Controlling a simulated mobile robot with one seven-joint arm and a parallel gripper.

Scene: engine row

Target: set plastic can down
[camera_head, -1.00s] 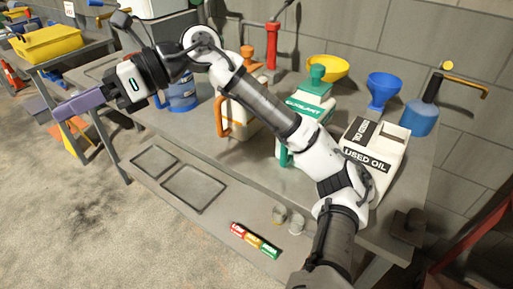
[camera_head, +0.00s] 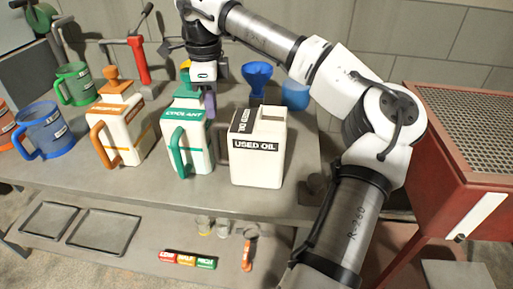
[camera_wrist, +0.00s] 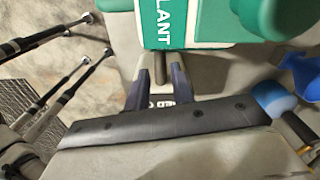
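A white plastic can labelled USED OIL (camera_head: 257,165) stands upright on the grey bench (camera_head: 290,200), with a dark handle (camera_head: 223,140) on its left side. My gripper (camera_head: 209,106) points down just above and left of that handle, between this can and the white-and-green COOLANT can (camera_head: 187,140). In the wrist view my fingers (camera_wrist: 161,78) show a gap between them. A grey rod, apparently the handle (camera_wrist: 161,68), lines up with this gap. Part of a label shows between the fingers. Whether they touch the handle is hidden.
An orange-handled can (camera_head: 122,130), a blue jug (camera_head: 42,130) and a green jug (camera_head: 75,84) stand left. A blue funnel (camera_head: 257,75) and blue bottle (camera_head: 295,95) are behind. A red cabinet (camera_head: 465,150) is right. The lower shelf holds trays (camera_head: 105,228).

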